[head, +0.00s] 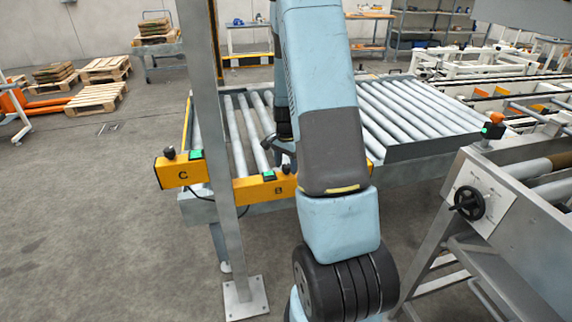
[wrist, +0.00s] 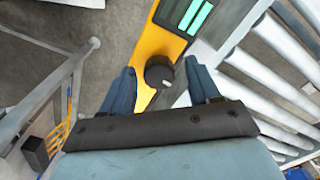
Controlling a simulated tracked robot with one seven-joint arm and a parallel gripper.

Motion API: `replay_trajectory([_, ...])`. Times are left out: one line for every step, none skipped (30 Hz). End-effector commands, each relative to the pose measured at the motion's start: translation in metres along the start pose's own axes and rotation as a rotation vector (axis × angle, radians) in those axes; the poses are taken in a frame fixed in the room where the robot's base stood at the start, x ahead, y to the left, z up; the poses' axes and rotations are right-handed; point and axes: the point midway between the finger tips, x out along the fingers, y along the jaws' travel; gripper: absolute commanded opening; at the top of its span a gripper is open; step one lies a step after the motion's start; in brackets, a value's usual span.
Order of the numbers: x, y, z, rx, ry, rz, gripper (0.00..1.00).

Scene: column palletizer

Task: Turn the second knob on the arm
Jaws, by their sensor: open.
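A yellow box marked B (head: 252,191) is at the front of the roller conveyor in the head view, with a green-lit panel and a black knob (head: 286,169). A second yellow box marked C (head: 178,174), left of it, has its own black knob (head: 169,153). My gripper (head: 279,147) is by the B box, partly hidden by my arm. In the wrist view, my gripper (wrist: 160,68) is open, with a finger on each side of a black knob (wrist: 159,75) on a yellow box. I cannot tell whether either finger touches it.
A grey upright post (head: 216,130) stands between the C and B boxes, close to my arm. Conveyor rollers (head: 410,106) lie behind. A machine frame with a black handwheel (head: 469,203) is at the right. A bit of yellow shows right of my arm, mostly hidden.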

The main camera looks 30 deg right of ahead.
Motion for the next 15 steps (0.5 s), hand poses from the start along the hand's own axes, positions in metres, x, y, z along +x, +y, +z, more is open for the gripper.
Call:
replay_trajectory([-0.0001,0.0001,-0.0001,0.000,0.000,0.000,0.61])
replay_trajectory([-0.0001,0.0001,-0.0001,0.000,0.000,0.000,0.61])
replay_trajectory([-0.0002,0.0001,-0.0001,0.000,0.000,0.000,0.61])
replay_trajectory([-0.0002,0.0001,-0.0002,0.000,0.000,0.000,0.60])
replay_trajectory([-0.0003,0.0001,-0.0002,0.000,0.000,0.000,0.57])
replay_trajectory([-0.0003,0.0002,-0.0002,0.000,0.000,0.000,0.53])
replay_trajectory([-0.0003,0.0001,-0.0002,0.000,0.000,0.000,0.51])
replay_trajectory([-0.0003,0.0002,-0.0003,0.001,0.000,0.000,0.48])
replay_trajectory([-0.0004,0.0002,-0.0003,0.001,0.000,0.000,0.44])
replay_trajectory([-0.0004,0.0002,-0.0003,0.001,0.000,0.000,0.41])
replay_trajectory([-0.0004,0.0002,-0.0003,0.001,0.000,0.000,0.38])
replay_trajectory([-0.0004,0.0002,-0.0003,0.001,0.000,0.000,0.34])
replay_trajectory([-0.0004,0.0002,-0.0003,0.001,0.000,0.000,0.31])
replay_trajectory([-0.0004,0.0002,-0.0003,0.001,0.000,0.000,0.29])
replay_trajectory([-0.0005,0.0001,-0.0003,0.001,0.000,0.000,0.25])
